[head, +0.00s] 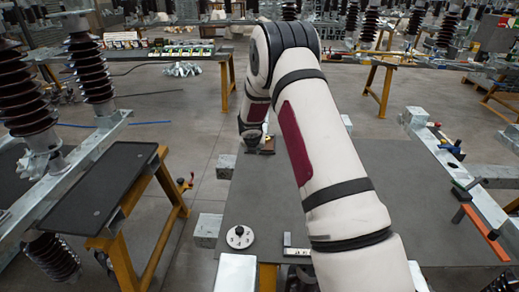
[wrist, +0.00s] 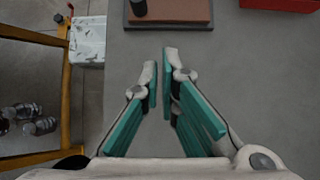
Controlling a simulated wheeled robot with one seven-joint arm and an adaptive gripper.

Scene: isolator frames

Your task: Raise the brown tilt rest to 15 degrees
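The brown tilt rest (wrist: 185,11) is at the top edge of the wrist view, cut off by the frame. Its brown plate lies on a dark base, and its tilt cannot be read from here. A dark cylinder (wrist: 138,9) stands at its left end. In the head view a small brown part of the rest (head: 268,146) shows beside my arm, which hides much of that area. My gripper (wrist: 158,68) is over the grey bench top, short of the rest. Its fingertips are almost together, with a narrow empty gap between them.
A red box (wrist: 280,4) is at the top right of the wrist view. The grey bench (head: 245,200) carries a round white piece with a black knob (head: 240,237) near its front left. Tools (head: 450,150) lie along its right edge. A dark side table (head: 95,190) stands left.

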